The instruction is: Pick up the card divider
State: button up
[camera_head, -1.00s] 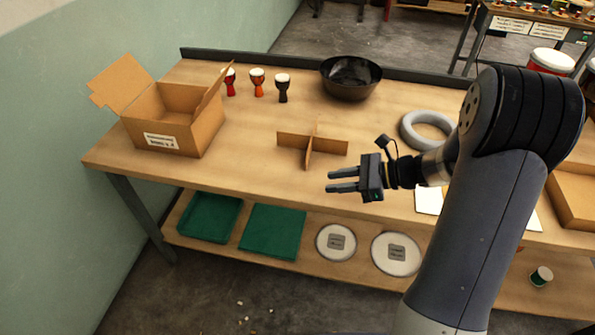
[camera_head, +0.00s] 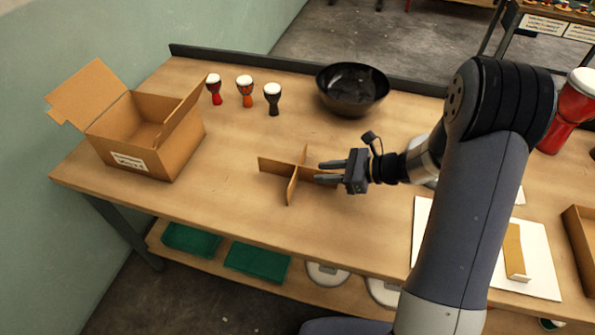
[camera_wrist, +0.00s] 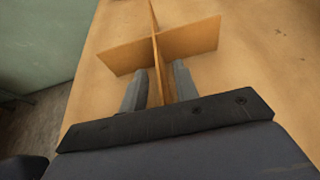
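The card divider (camera_head: 293,180) stands upright on the workbench, two brown card panels crossed at right angles. My gripper (camera_head: 328,171) is at its right end, with the fingers open. In the wrist view, the fingers of my gripper (camera_wrist: 156,85) lie on either side of one panel of the card divider (camera_wrist: 155,55), with a gap showing beside the panel. The crossing panel stands just beyond the fingertips. I cannot tell whether either finger touches the card.
An open cardboard box (camera_head: 150,130) stands at the left of the workbench (camera_head: 225,195). Three small goblet drums (camera_head: 245,90) and a black bowl (camera_head: 351,90) stand behind the divider. White sheets (camera_head: 540,260) lie at the right. The bench in front of the divider is clear.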

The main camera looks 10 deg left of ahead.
jog(key=shift+x, duration=1.1)
jog(key=shift+r, duration=0.1)
grip_shut()
